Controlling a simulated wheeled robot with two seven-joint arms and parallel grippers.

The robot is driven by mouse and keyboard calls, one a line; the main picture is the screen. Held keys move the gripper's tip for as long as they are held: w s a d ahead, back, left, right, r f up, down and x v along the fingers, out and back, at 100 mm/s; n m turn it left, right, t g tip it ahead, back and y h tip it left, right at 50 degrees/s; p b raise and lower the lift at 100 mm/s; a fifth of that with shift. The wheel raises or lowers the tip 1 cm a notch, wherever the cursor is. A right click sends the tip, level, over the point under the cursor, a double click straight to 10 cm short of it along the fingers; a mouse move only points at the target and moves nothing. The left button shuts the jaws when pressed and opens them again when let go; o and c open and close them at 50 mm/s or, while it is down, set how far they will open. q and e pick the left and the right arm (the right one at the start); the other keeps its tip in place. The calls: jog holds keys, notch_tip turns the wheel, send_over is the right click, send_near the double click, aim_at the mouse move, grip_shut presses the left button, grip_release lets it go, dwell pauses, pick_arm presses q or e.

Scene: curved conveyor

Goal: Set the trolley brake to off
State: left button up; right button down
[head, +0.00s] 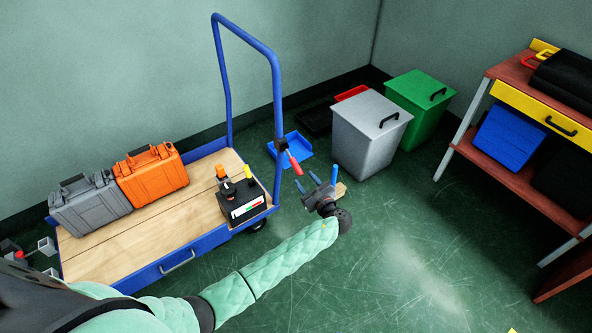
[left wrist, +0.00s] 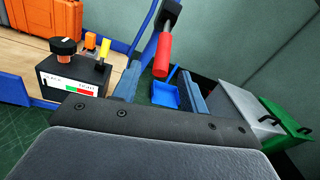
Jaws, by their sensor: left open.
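The trolley (head: 218,240) has a blue frame, a wooden deck and a tall blue handle. A lever with a red grip (head: 294,163) sits on a black pivot on the handle's near post and slants down. It also shows in the left wrist view (left wrist: 162,55). My left gripper (head: 307,182) is open and empty just below the red grip. In the left wrist view, the grip shows between its fingers, apparently untouched. My right gripper is out of view.
Grey (head: 90,203) and orange (head: 151,173) cases stand on the deck. A blue tray (head: 290,149) lies on the floor behind the lever. Grey (head: 369,140) and green (head: 420,105) bins stand beyond it. A workbench (head: 520,75) is at right.

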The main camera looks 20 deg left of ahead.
aim_at(300, 171)
pick_arm(q)
jog(key=shift+w+a+r, duration=0.15)
jog(key=shift+w, duration=0.25)
jog(key=x, duration=0.7)
jog(key=shift+w+a, duration=0.1)
jog(key=shift+a, duration=0.1)
jog(key=shift+c, duration=0.4)
grip_shut()
